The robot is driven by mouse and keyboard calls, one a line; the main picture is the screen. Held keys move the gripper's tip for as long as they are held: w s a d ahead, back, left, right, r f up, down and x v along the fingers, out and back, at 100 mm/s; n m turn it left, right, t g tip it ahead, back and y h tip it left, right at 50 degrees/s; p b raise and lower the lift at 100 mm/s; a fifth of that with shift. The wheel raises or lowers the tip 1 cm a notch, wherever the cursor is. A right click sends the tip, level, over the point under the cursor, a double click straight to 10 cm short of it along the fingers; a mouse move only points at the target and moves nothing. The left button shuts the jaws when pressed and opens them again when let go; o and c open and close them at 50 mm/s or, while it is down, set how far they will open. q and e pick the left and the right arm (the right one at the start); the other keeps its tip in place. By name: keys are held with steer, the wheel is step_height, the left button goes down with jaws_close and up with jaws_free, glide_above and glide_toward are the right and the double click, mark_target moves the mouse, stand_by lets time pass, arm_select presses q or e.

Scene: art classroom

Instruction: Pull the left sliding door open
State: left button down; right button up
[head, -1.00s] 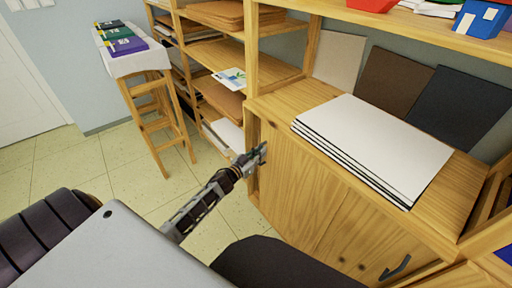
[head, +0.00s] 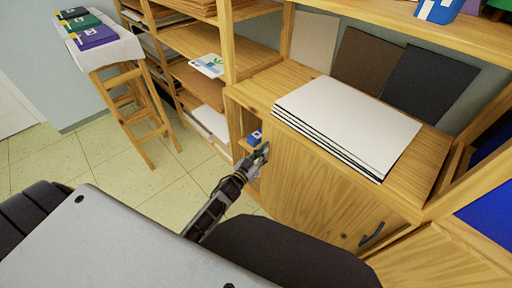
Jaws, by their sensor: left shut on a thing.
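The left sliding door (head: 305,185) is a light wood panel on the front of the low cabinet. A gap shows at its left edge, between the door and the cabinet's left side. My left gripper (head: 259,156) reaches in from the left and is shut at the door's left edge; its fingers hide what they hold, apparently the left door's handle. In the gap, a small blue item (head: 255,137) shows inside the cabinet, just above the gripper. A dark handle (head: 372,235) shows farther right on the cabinet front. My right gripper is out of view.
White boards (head: 347,122) lie stacked on the cabinet top, with dark panels (head: 431,86) leaning behind. An open shelf rack (head: 193,82) stands left of the cabinet. A wooden stool (head: 136,107) with coloured boxes is farther left. Tiled floor (head: 120,185) between is clear.

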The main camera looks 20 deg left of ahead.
mark_target(277, 156)
arm_select(q)
steer(key=shift+s+d+p, duration=0.15)
steer(key=shift+s+d, duration=0.25)
steer(key=shift+d, duration=0.5)
steer(key=shift+s+d+p, duration=0.15)
steer(key=shift+s+d, duration=0.2)
steer(key=shift+d, duration=0.6)
steer(key=shift+s+d+p, duration=0.15)
steer(key=shift+s+d, duration=0.25)
steer(key=shift+d, duration=0.5)
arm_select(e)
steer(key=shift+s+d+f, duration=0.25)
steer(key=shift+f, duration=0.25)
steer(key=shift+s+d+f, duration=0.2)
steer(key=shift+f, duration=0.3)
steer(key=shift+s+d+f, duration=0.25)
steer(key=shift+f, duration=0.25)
arm_select(q)
steer(key=c, duration=1.5)
jaws_free()
steer(key=shift+s+a, duration=0.4)
steer(key=shift+s, duration=1.55)
steer(key=shift+s+a, duration=0.4)
steer(key=shift+s, duration=1.55)
steer(key=shift+s+a, duration=0.4)
steer(key=shift+s, duration=1.55)
